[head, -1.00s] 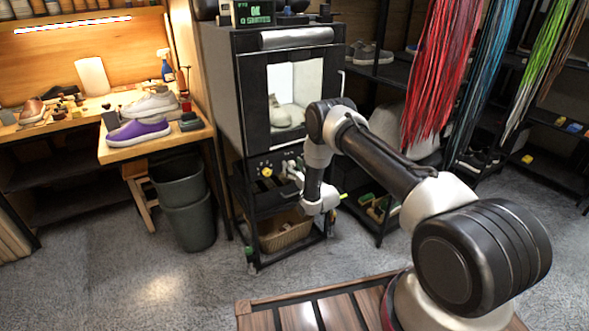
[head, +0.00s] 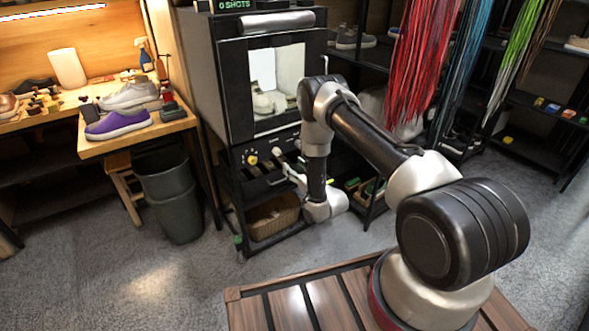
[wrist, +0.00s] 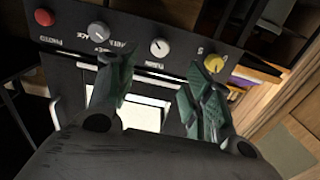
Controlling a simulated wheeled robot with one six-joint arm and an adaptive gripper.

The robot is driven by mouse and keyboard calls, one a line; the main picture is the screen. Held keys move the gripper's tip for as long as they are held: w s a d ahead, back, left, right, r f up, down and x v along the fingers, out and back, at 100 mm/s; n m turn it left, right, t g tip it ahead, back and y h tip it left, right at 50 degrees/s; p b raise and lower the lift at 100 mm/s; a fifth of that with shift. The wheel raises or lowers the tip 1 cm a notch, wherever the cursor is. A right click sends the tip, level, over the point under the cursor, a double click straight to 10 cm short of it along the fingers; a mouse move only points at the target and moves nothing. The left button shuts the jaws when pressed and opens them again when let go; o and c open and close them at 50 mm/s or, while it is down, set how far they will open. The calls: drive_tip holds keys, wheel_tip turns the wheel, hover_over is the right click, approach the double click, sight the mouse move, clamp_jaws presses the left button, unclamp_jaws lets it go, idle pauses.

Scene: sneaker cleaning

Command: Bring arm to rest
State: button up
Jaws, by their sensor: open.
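My arm reaches out over the wooden deck, its wrist bent down in front of the black cabinet in the head view. My gripper (wrist: 160,95) shows in the wrist view with its two green-padded fingers spread apart and nothing between them. It faces the cabinet's control panel (wrist: 130,35), which appears upside down with a red button, several pale knobs and a yellow knob.
The cabinet (head: 225,90) has a lit window with pale shoes (head: 268,101) inside. A workbench (head: 95,150) at left holds a purple shoe (head: 117,124) and a grey shoe (head: 128,95). A bin (head: 170,195) stands below. Laces (head: 425,60) hang at right. The floor (head: 120,270) at front left is clear.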

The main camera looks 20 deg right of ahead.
drive_tip(key=s+d+f+g+h, duration=0.1)
drive_tip(key=s+f+g, duration=0.15)
drive_tip(key=f, duration=0.35)
drive_tip(key=s+f+g+h, duration=0.1)
drive_tip(key=s+f+g, duration=0.15)
drive_tip(key=f, duration=0.35)
drive_tip(key=s+d+g+h, duration=0.2)
drive_tip(key=s+d+g, duration=0.2)
drive_tip(key=s+g, duration=0.35)
drive_tip(key=s+d+r+m, duration=0.1)
drive_tip(key=s+d+r, duration=0.1)
drive_tip(key=s+r, duration=0.9)
drive_tip(key=s+d+r+m+h, duration=0.1)
drive_tip(key=s+r, duration=1)
drive_tip(key=r, duration=1.5)
drive_tip(key=s+d+r+m, duration=0.1)
drive_tip(key=s+d+r, duration=0.2)
drive_tip(key=s+r, duration=0.8)
wheel_tip(320, 180, up, 8)
drive_tip(key=shift+f+h, duration=0.25)
drive_tip(key=shift+h, duration=0.05)
